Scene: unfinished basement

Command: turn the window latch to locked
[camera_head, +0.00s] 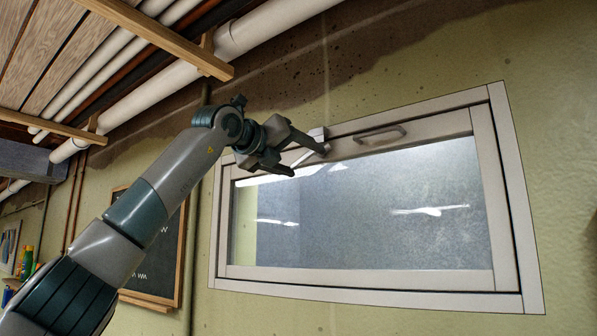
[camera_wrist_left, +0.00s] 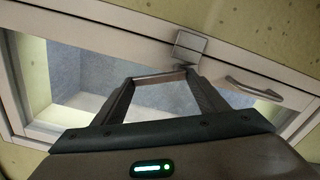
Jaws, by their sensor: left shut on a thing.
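The window latch (camera_head: 318,134) is a pale block with a lever on the top rail of the framed window (camera_head: 507,200). My left gripper (camera_head: 308,161) reaches up to it from the left and is shut on the latch lever. In the left wrist view, the latch block (camera_wrist_left: 189,46) sits on the frame, just beyond the fingertips (camera_wrist_left: 160,76). The lever (camera_wrist_left: 160,73) lies between the two fingers, slanting along the rail rather than square to it. The fingers partly hide the lever in the head view. My right gripper is not in view.
A fixed grey pull handle (camera_head: 380,133) is on the top rail, right of the latch. White pipes (camera_head: 150,85) and a wooden beam (camera_head: 160,40) run overhead near my arm. A framed chalkboard (camera_head: 160,260) hangs on the wall behind my arm. The wall right of the window is clear.

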